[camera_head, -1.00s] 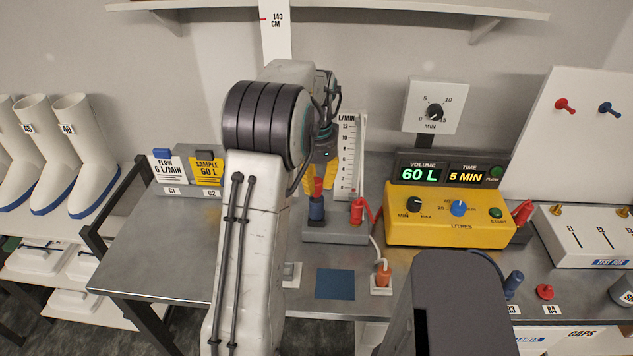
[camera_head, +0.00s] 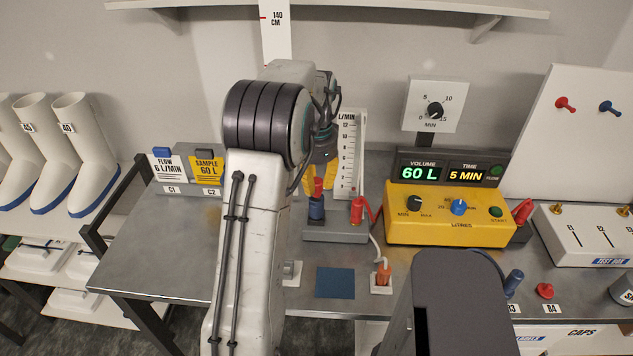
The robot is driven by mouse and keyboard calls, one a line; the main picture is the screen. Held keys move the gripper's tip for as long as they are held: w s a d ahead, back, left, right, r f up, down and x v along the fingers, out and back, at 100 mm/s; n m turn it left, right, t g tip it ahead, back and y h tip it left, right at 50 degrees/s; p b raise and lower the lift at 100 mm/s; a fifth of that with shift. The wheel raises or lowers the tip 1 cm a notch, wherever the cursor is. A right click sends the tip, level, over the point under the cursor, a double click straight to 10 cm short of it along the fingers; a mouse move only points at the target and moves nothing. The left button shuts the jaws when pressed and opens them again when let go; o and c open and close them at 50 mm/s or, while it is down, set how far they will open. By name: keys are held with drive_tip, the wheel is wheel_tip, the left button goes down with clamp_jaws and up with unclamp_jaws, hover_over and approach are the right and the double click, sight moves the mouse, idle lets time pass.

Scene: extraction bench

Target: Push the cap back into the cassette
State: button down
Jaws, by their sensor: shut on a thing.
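A blue cassette (camera_head: 316,209) stands upright in the left part of a grey block (camera_head: 335,235) on the bench. A red cap (camera_head: 318,188) is at its top, between the yellow fingers of my gripper (camera_head: 318,180). My gripper is shut on the red cap, directly above the cassette. How deep the cap sits in the cassette is hard to tell. My arm hides part of the area to the left of the block.
The yellow pump box (camera_head: 450,222) is further right. A blue mat (camera_head: 335,283) lies in front, beside an orange-red plug (camera_head: 383,275).

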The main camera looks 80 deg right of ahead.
sight(317, 181)
drive_tip(key=shift+f+b, duration=0.65)
drive_tip(key=shift+f, duration=0.3)
drive_tip(key=c, duration=1)
unclamp_jaws()
drive_tip(key=shift+c, duration=0.2)
wheel_tip(317, 181, up, 12)
drive_tip(key=shift+f, duration=0.1)
drive_tip(key=shift+s, duration=0.1)
